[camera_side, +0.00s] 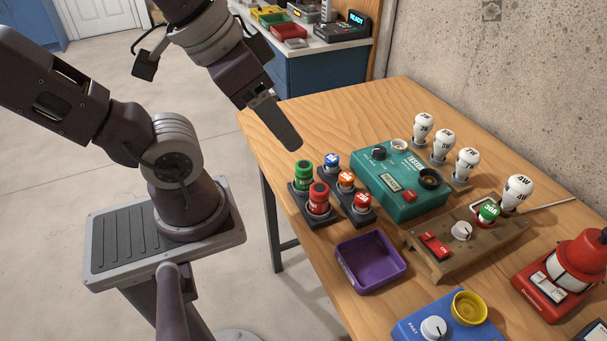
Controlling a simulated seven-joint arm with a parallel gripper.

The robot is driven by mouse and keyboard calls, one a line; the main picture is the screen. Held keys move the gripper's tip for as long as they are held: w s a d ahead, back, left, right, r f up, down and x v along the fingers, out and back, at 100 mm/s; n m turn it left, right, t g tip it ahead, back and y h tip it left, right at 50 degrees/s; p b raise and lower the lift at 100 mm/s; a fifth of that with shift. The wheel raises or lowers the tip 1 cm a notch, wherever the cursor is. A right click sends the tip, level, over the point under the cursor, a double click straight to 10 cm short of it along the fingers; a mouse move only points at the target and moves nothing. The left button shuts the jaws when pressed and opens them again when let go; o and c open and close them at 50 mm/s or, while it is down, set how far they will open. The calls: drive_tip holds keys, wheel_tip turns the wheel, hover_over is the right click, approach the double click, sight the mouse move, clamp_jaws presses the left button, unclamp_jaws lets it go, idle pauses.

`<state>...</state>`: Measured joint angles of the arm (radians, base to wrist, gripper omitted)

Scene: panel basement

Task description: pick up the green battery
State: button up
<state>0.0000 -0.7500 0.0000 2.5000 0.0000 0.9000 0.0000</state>
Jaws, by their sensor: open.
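The green battery (303,175) stands upright in a dark holder on the wooden table, near its left edge. A red battery (319,198) stands beside it, just to the front right, in the same holder. My gripper (285,138) hangs above and a little left of the green battery, apart from it. Its fingers point down toward the battery, and nothing shows between them. The fingers overlap from this side, so the gap between them is hidden.
A second dark holder (365,216) with small blue, orange and red pieces stands right of the batteries. A teal tester (400,178) is behind it. A purple tray (370,262) lies in front. Several white bulbs (468,163) line the wall side. A wooden switch board (440,265) stands at right.

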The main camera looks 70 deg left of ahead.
drive_tip(key=m+g+y, duration=0.3)
drive_tip(key=m+y, duration=1)
drive_tip(key=m, duration=0.7)
approach(304, 166)
drive_tip(key=shift+s+a+f, duration=0.15)
drive_tip(key=shift+a+f, duration=0.25)
drive_tip(key=shift+a, duration=0.45)
drive_tip(key=x, duration=0.7)
drive_tip(key=shift+w, duration=0.4)
clamp_jaws()
